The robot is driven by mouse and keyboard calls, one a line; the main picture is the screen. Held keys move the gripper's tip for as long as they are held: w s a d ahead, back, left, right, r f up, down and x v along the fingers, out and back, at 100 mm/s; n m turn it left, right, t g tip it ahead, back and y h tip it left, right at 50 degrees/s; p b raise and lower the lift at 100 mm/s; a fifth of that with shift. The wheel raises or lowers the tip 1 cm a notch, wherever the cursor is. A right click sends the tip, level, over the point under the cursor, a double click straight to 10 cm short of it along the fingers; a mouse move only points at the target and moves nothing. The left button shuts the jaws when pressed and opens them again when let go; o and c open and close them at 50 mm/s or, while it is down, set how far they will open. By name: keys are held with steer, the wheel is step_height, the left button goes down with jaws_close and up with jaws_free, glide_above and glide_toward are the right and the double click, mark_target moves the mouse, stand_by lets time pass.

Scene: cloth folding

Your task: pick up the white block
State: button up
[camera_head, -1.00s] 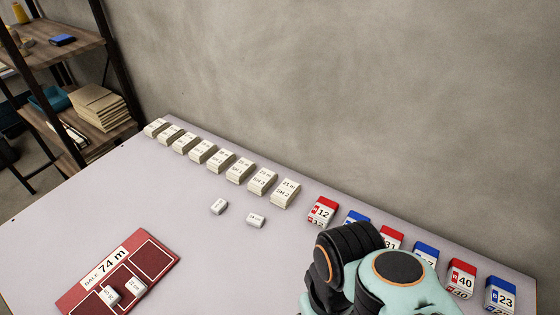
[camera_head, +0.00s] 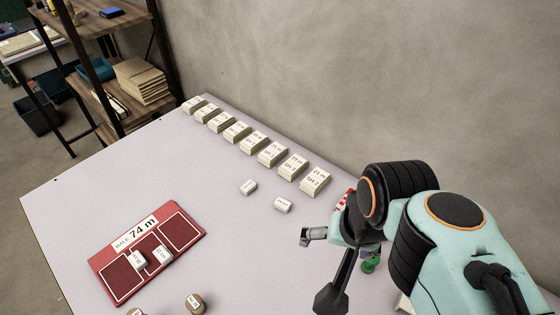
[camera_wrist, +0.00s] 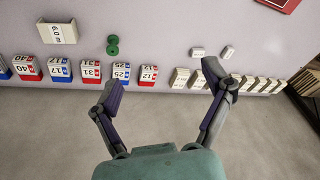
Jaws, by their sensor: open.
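Two small white blocks lie loose on the table, one (camera_head: 248,187) left of the other (camera_head: 283,204). They also show in the wrist view, one (camera_wrist: 197,51) beside the other (camera_wrist: 228,52). Two more white blocks, one (camera_head: 139,260) and another (camera_head: 162,256), sit on the red board (camera_head: 191,229) labelled 74 m. Behind the loose blocks runs a row of larger cream blocks (camera_head: 255,142). My gripper (camera_head: 322,266) is open and empty, to the right of and nearer than the loose blocks. In the wrist view my gripper's fingers (camera_wrist: 162,80) are spread wide, touching no block.
Red and blue numbered blocks (camera_wrist: 90,70) line the table edge along the wall, mostly hidden by my arm in the head view. A green piece (camera_wrist: 112,46) and a cream 6.0 m block (camera_wrist: 55,37) stand nearby. Brown round pieces (camera_head: 195,303) lie at the front.

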steer(key=w+r+m+t, duration=0.2)
steer(key=w+r+m, duration=0.1)
steer(key=w, duration=1.1)
steer(key=m+g+h, duration=0.1)
steer(key=g, duration=0.3)
glide_above(283, 203)
steer(key=f, duration=2.6)
steer(key=shift+s+a+f, duration=0.35)
steer(key=shift+s+f, duration=0.05)
steer(key=f, duration=0.5)
steer(key=shift+w+d+f, duration=0.3)
steer(key=shift+w+f, duration=0.05)
steer(key=shift+w, duration=0.05)
steer(key=c, duration=1)
